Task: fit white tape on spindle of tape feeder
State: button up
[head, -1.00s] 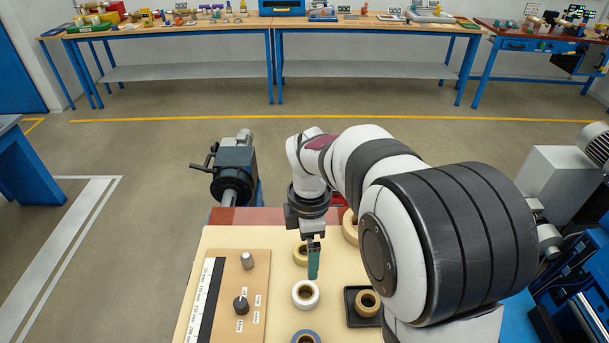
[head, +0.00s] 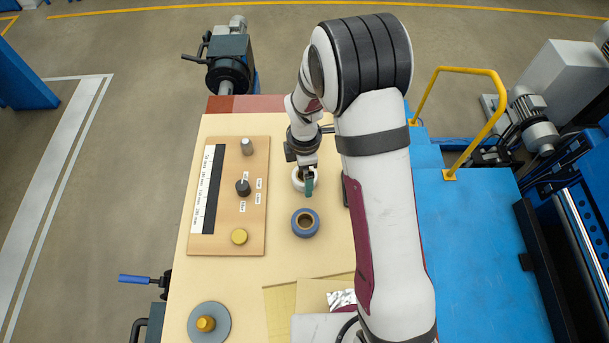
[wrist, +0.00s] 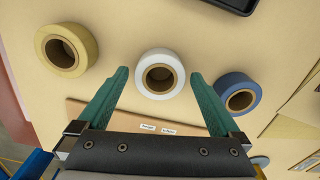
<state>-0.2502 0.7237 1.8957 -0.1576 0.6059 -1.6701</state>
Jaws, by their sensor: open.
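The white tape roll (head: 297,184) lies flat on the bench and is partly covered by my gripper in the head view. In the wrist view the white tape (wrist: 160,55) lies between and just beyond the fingertips of my gripper (wrist: 158,74). The green fingers are open, with nothing held. In the head view my gripper (head: 308,186) is over the white tape; its exact height is unclear. A grey disc (head: 220,331) with a brass-coloured post (head: 205,323) stands at the near left; it may be the tape feeder's spindle.
A blue tape roll (head: 305,234) lies near the white one. A yellowish roll (wrist: 88,48) shows in the wrist view. A wooden board (head: 223,248) with several knobs lies to the left. A black tray (head: 346,190) is mostly hidden by my arm. Cardboard pieces (head: 278,310) lie in front.

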jog(key=c, duration=1.3)
jog(key=shift+r, duration=0.15)
jog(key=shift+r, duration=0.3)
jog(key=r, duration=0.2)
jog(key=d+r, duration=0.1)
jog(key=r, duration=0.1)
jog(key=shift+s, duration=0.1)
jog(key=s+d+r, duration=0.3)
jog(key=d+r, duration=0.3)
jog(key=d, duration=0.4)
jog(key=w+a+n, duration=0.2)
jog(key=w+a, duration=0.2)
jog(key=a, duration=0.4)
jog(key=w+a+n, duration=0.2)
jog(key=w+a, duration=0.1)
jog(key=a, duration=0.6)
jog(key=w+a+n, duration=0.2)
jog(key=w+a, duration=0.2)
jog(key=a, duration=0.4)
jog(key=shift+w+a+r, duration=0.3)
jog(key=shift+a, duration=0.05)
